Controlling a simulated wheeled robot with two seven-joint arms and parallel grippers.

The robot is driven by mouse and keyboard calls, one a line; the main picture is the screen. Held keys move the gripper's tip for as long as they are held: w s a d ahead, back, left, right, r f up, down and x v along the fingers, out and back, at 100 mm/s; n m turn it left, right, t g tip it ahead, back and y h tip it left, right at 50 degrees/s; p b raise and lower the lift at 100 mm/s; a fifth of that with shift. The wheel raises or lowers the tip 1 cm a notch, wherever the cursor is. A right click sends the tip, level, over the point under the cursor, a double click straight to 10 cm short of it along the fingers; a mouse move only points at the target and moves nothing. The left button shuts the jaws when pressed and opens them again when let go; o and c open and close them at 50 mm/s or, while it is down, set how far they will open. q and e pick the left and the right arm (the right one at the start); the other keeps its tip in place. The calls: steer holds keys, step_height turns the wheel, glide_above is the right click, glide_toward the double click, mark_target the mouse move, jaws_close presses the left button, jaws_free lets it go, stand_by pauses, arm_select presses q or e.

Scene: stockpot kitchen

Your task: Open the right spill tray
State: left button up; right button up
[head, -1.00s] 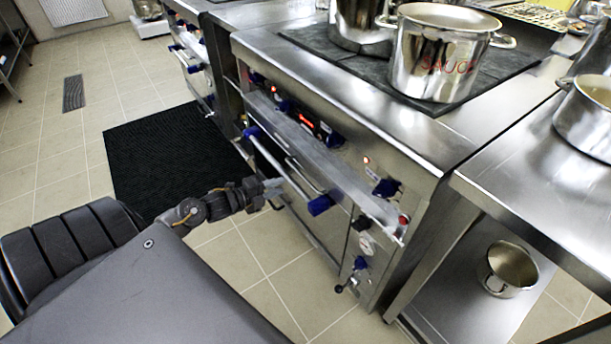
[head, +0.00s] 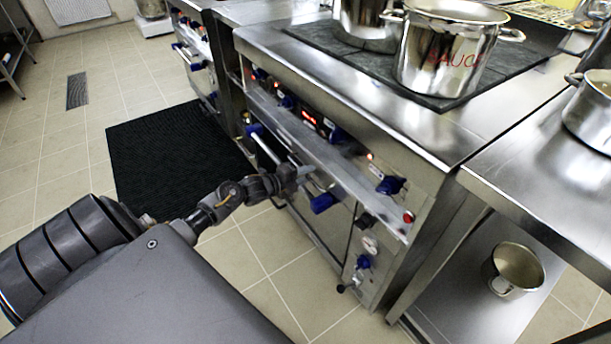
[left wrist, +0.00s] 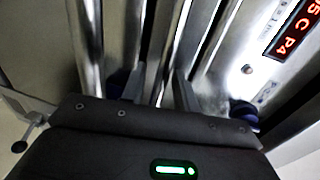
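The stove front (head: 400,240) has a long, slanted metal ledge (head: 350,175) under its knobs; I cannot clearly tell which part is the right spill tray. My left gripper (head: 302,172) is at the stove front, just above the blue-ended door bar (head: 264,146), and hides part of the front behind it. In the left wrist view its two fingers (left wrist: 160,88) stand apart, with shiny metal bars or edges running ahead of and between them. Contact cannot be made out. My right gripper is in neither current view.
A pot marked SAUCE (head: 448,55) and another pot (head: 368,22) stand on the dark stovetop. A steel table (head: 540,165) adjoins on the right, with a small pot (head: 515,270) on its lower shelf. A black mat (head: 165,155) lies on the floor.

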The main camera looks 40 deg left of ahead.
arm_select(q)
jaws_close()
stand_by(0.4)
